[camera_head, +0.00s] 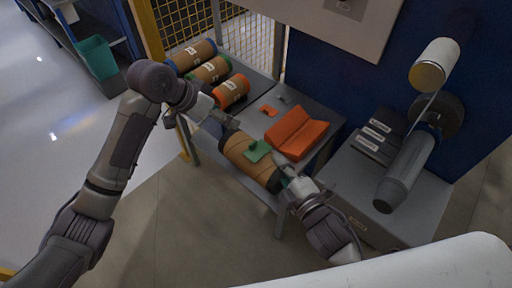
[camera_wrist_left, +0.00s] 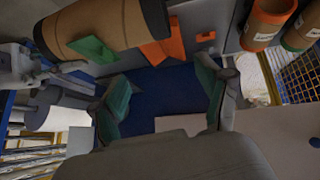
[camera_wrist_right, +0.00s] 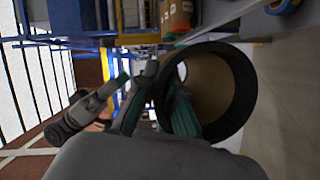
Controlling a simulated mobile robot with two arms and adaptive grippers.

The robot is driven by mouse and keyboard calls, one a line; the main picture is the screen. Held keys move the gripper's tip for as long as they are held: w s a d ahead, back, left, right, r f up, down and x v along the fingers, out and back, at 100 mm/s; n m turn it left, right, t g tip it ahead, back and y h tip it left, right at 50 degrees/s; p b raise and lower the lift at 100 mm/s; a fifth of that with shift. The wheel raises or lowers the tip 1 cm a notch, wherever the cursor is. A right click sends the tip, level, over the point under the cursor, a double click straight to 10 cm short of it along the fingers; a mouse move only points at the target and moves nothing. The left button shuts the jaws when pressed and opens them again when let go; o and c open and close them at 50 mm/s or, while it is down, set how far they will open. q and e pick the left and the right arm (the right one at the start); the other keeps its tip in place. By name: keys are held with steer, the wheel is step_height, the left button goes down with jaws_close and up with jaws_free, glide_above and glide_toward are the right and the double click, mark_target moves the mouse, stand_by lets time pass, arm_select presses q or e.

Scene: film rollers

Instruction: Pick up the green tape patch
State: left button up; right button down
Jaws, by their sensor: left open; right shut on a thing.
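The green tape patch (camera_head: 258,151) lies on the brown film roll (camera_head: 238,150), whose ends are dark; the roll is at the table's front edge. The patch also shows on the roll in the left wrist view (camera_wrist_left: 93,48). My right gripper (camera_head: 284,168) is shut on the roll's right end. In the right wrist view, one finger reaches into the roll's hollow core (camera_wrist_right: 212,88) and the other is outside its rim. My left gripper (camera_head: 216,117) is open and empty near the roll's left end. In the left wrist view, its fingers (camera_wrist_left: 167,95) are spread, with nothing between them.
An orange cradle (camera_head: 297,135) stands on the grey table (camera_head: 257,123), behind the roll. A small orange patch (camera_head: 269,111) and a small grey piece (camera_head: 281,98) lie nearby. Rolls with blue (camera_head: 191,56), green (camera_head: 209,70) and orange (camera_head: 231,91) ends lie at the back left. A roller machine (camera_head: 410,165) stands right.

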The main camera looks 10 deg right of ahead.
arm_select(q)
steer(key=s+d+r+y, duration=0.3)
steer(key=s+r, duration=0.3)
steer(key=s, duration=0.3)
steer(key=g, duration=0.1)
glide_toward(259, 149)
steer(key=shift+s+f, duration=0.1)
steer(key=shift+f, duration=0.4)
steer(key=shift+w+x, duration=0.2)
steer(key=shift+x, duration=3)
steer(key=shift+d+r, duration=0.15)
steer(key=c, duration=0.9)
steer(key=shift+o, duration=0.2)
